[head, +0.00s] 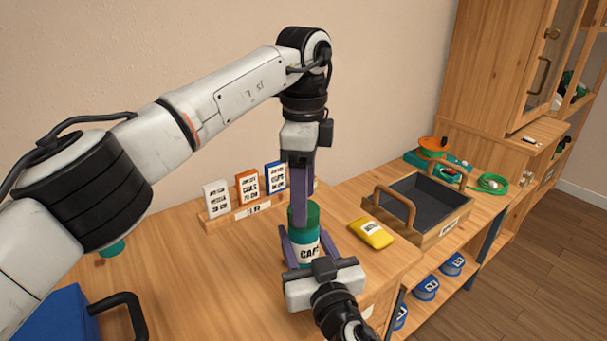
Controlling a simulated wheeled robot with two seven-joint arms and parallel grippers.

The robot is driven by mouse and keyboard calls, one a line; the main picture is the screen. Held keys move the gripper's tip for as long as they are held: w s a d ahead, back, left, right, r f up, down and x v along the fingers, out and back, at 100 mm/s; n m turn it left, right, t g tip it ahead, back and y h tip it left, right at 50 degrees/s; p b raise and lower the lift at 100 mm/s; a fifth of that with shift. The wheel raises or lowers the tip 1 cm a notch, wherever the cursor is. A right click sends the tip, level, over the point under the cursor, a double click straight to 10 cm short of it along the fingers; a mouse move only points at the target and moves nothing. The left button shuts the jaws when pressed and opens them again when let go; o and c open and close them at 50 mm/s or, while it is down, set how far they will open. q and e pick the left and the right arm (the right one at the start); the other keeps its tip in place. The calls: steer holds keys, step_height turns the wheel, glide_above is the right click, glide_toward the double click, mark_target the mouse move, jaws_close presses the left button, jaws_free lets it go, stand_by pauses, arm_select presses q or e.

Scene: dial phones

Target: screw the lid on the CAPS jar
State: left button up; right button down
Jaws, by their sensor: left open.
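The CAPS jar (306,252), with a white label and teal bands, stands upright near the table's right part. A green lid (304,214) sits on top of it; I cannot tell how tightly it is seated. My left gripper (302,216) comes down from above with its purple fingers at the lid, and it is open. One of its fingers mostly hides the other. My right gripper (304,238) reaches in from the front, low down, with one purple finger on each side of the jar's body, shut on it. Its palm hides the jar's foot.
A wooden rack with upright cards (247,190) stands just behind the jar. A yellow packet (371,233) lies to the right, before a handled wooden tray (452,229). A blue box (50,318) with a black handle is at lower left.

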mark_target(304, 241)
arm_select(q)
steer(key=shift+f, duration=1.1)
